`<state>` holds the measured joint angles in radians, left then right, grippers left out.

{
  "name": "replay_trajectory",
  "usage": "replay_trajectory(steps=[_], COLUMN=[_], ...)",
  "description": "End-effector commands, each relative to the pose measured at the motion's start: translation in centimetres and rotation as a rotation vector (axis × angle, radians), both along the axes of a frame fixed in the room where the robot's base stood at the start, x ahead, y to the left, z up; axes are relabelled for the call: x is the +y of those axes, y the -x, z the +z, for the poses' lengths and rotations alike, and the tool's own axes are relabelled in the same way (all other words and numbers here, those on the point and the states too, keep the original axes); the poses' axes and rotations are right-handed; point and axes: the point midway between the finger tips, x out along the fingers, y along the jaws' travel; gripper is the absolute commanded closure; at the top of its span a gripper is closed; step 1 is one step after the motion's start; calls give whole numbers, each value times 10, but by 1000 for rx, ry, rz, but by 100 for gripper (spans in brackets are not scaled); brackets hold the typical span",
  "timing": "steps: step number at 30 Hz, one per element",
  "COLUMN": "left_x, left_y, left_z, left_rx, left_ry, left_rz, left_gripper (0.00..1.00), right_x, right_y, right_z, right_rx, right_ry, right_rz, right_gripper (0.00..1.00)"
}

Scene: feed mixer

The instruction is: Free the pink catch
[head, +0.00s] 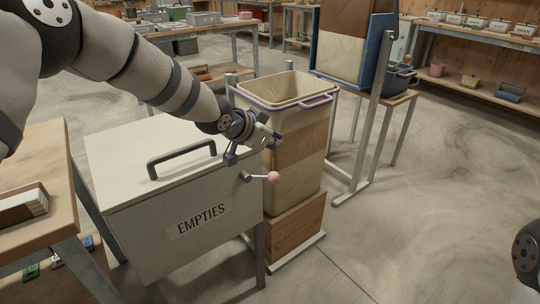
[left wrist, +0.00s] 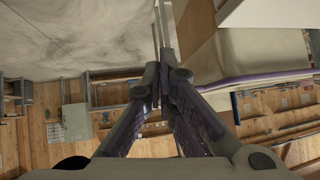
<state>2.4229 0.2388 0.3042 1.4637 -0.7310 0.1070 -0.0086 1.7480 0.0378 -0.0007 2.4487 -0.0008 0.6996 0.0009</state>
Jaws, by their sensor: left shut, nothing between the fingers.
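The pink catch (head: 272,177) is a short metal lever with a pink ball at its end. It sticks out from the right side of the white box marked EMPTIES (head: 160,235), below the lid. My left gripper (head: 268,143) is above the catch, apart from it, near the lid's right edge and in front of the tall bin. In the left wrist view its fingers (left wrist: 163,68) meet with nothing between them. The catch is not seen in that view. My right gripper is out of view; only part of my right arm shows at the lower right.
A tall cream bin with a purple rim (head: 303,103) stands on a wooden crate (head: 290,232) just behind the box. The lid has a black handle (head: 182,158). A wooden table (head: 40,170) is at the left. The floor at the right is clear.

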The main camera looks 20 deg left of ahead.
Motion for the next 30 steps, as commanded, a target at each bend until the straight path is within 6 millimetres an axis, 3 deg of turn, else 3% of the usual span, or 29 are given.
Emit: replay_trajectory(steps=[3, 7, 20, 23, 25, 27, 29, 30], left_x=[-1, -2, -3, -9, -14, -18, -17, -16], left_y=[5, 8, 11, 33, 67, 114, 159, 190], left_z=[27, 41, 41, 3, -45, -99, -139, -163], left_rx=[-7, -4, 5, 79, 179, 300, 403, 472], left_ry=[2, 2, 3, 22, 49, 76, 95, 101], left_rz=[0, 2, 2, 5, 20, 50, 88, 117], left_gripper=[100, 100, 100, 100, 100, 100, 100, 100], right_x=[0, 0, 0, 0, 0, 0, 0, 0], right_y=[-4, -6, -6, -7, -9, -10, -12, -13], right_z=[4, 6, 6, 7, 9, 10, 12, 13], right_rx=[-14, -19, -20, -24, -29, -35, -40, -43], right_ry=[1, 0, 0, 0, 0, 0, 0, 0], right_rz=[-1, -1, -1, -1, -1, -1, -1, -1], right_gripper=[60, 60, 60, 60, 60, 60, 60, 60])
